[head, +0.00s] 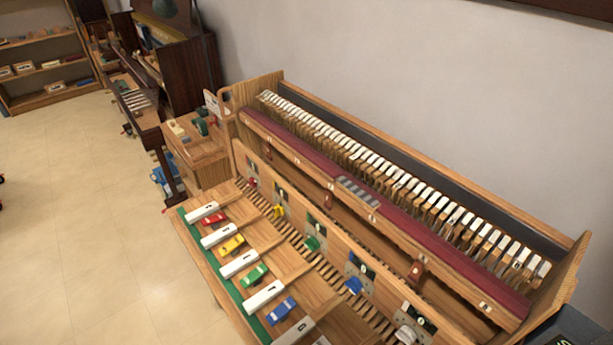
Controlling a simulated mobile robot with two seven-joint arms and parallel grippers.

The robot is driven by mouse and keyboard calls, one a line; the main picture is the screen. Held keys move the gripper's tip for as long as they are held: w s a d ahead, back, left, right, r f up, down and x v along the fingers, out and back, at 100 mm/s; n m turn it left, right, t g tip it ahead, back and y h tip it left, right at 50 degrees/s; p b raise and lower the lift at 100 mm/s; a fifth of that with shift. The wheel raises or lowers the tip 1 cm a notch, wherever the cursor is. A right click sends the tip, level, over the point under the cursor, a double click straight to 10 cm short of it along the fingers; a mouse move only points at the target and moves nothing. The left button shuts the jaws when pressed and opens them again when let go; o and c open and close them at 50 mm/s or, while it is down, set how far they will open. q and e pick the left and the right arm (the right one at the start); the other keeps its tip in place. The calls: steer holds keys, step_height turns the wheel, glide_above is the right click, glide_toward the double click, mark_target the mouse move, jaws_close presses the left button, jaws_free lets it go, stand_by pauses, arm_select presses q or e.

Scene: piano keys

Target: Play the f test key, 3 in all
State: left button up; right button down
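The test keys form a row of long wooden keys with white tops at the front of an open piano action. Each bears a small dark letter that I cannot read surely, so I cannot tell which is the f test key. Between them sit a red block (214,219), a yellow block (232,245), a green block (254,274) and a blue block (281,309). Neither of my grippers shows.
A wooden rail with coloured knobs, including a green one (312,243), stands behind the keys. Above it run a dark red felt strip (440,247) and a row of white-topped hammers (365,155). A small cabinet (200,155) adjoins at left. Open floor (80,220) lies left.

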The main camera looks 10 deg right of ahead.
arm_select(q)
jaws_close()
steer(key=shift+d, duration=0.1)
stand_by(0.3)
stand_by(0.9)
